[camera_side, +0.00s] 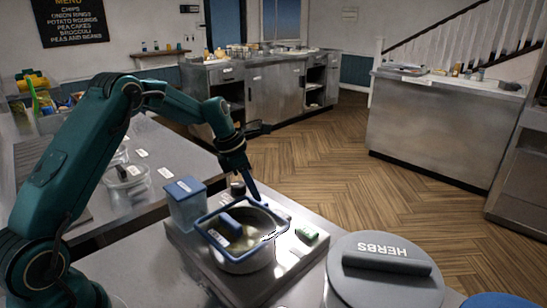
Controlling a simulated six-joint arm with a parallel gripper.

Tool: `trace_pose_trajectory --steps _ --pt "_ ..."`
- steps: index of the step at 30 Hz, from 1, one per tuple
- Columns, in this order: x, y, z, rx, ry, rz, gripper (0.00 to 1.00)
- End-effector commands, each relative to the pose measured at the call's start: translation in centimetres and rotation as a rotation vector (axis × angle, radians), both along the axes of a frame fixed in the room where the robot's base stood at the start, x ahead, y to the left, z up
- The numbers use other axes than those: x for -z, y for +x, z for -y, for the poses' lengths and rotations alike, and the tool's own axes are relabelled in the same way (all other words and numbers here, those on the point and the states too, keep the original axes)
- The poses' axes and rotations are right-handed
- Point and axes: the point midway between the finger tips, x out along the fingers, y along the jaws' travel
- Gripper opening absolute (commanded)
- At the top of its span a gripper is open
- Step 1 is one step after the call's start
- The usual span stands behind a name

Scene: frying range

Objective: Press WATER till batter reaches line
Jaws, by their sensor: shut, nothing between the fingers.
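A metal bowl (248,264) with a square blue frame (213,239) around its top stands on a steel base plate (297,256). Dull greyish batter (257,222) shows inside, but no fill line is readable. A blue block-like part (231,225) sits across the bowl's left side. My gripper (256,198) is shut and empty, pointing down at the bowl's far rim; whether it touches anything cannot be told. A green block or button (307,234) with a pale marking is right of the bowl. No WATER label is readable.
A blue lidded box (187,207) stands close behind-left of the bowl. A large grey lid marked HERBS (386,282) with a dark bar fills the front right. Clear tubs (126,177) sit on the left counter. Wooden floor lies open beyond.

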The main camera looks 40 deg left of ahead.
Motion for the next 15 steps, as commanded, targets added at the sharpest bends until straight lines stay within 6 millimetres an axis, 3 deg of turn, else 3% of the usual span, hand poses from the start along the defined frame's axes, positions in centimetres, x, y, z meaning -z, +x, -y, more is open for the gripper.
trace_pose_trajectory --steps 8,15 --pt "0.2 0.0 0.0 0.000 0.001 0.000 0.00" --pt "-1.7 0.1 0.0 0.001 0.002 0.005 0.00"
